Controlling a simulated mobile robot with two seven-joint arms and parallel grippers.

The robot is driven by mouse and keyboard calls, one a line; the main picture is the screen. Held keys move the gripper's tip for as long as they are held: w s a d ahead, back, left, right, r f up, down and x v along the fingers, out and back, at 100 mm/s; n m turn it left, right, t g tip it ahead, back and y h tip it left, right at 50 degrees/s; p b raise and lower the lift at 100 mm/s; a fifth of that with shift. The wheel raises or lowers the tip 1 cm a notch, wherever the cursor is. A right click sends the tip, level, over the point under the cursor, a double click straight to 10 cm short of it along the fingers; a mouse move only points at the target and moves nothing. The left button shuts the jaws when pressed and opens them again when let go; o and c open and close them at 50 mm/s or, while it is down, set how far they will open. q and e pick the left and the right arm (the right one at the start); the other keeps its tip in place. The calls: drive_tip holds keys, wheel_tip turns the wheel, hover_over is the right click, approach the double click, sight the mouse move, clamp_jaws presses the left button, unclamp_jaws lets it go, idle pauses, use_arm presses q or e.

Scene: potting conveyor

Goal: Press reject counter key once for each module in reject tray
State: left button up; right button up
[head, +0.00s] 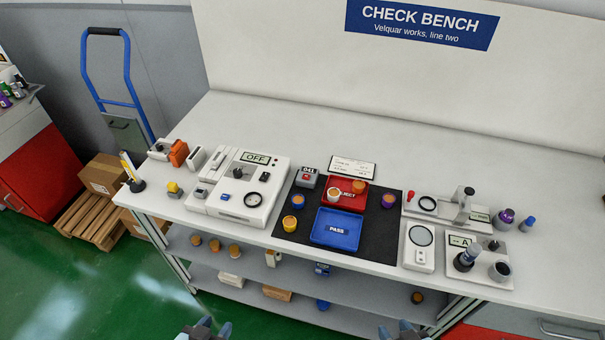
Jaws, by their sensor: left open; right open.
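The red reject tray (331,200) lies on the black mat at the middle of the bench. My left gripper (205,329) and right gripper (404,329) are open and empty at the bottom edge, well short of the bench top and apart from the counter.
Loose modules stand on the mat (278,226) beside the trays. A white device reading OFF (240,190) is left, instruments (420,240) are right, and a paper card (353,167) lies behind the reject tray. The back of the bench is clear.

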drive_tip(key=shift+w+a+r, duration=0.1)
drive_tip(key=shift+w+r, duration=0.05)
drive_tip(key=shift+w, duration=0.2)
